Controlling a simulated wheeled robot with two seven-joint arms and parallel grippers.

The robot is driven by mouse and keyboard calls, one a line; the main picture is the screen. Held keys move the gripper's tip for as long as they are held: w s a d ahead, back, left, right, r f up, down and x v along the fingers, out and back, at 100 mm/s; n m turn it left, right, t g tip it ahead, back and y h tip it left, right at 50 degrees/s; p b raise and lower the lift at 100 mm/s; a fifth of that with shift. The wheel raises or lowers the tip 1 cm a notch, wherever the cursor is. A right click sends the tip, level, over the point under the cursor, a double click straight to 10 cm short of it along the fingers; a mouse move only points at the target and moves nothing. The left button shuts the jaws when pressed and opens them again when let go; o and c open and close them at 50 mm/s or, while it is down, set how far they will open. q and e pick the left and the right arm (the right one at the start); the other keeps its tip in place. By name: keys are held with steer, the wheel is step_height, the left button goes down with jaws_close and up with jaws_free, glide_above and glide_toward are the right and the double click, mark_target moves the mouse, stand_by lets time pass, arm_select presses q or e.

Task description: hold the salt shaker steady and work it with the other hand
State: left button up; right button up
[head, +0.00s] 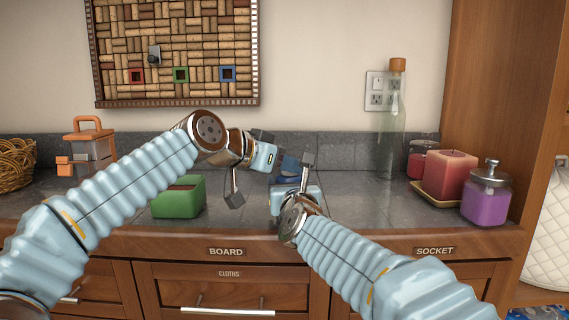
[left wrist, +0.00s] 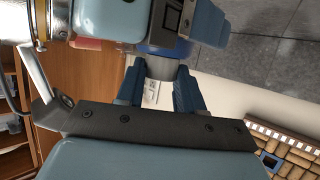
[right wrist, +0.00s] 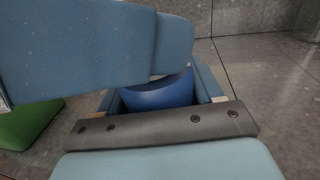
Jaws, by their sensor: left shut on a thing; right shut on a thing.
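The salt shaker is mostly hidden between my two grippers above the counter. A bit of its blue part (head: 289,169) shows in the head view. In the left wrist view its grey part (left wrist: 160,69) sits between the fingers of my left gripper (left wrist: 160,90), with a blue part beyond it. My left gripper (head: 284,162) comes in from the left and is shut on the shaker. My right gripper (head: 294,180) comes from the front and is shut on it too. In the right wrist view the rounded blue part (right wrist: 160,92) lies between its fingers, with left-gripper fingers crossing above.
A green box (head: 179,198) stands left of the grippers. A tall glass bottle (head: 391,130), a red candle (head: 450,174) and a purple jar (head: 486,197) stand right. A grey-orange container (head: 91,150) and basket (head: 14,165) are far left. Counter between grippers and bottle is clear.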

arm_select(q)
steer(key=shift+s+d+n+t+y, duration=0.15)
steer(key=shift+d+n+t+y, duration=0.05)
steer(key=shift+n+t+y, duration=0.45)
steer(key=shift+a+n+t+y, duration=0.1)
steer(key=shift+n+t+y, duration=0.25)
steer(key=shift+n+y, duration=0.4)
steer(key=o, duration=1.1)
steer(key=shift+c, duration=0.2)
steer(key=v, duration=1.2)
steer(key=shift+f, duration=0.1)
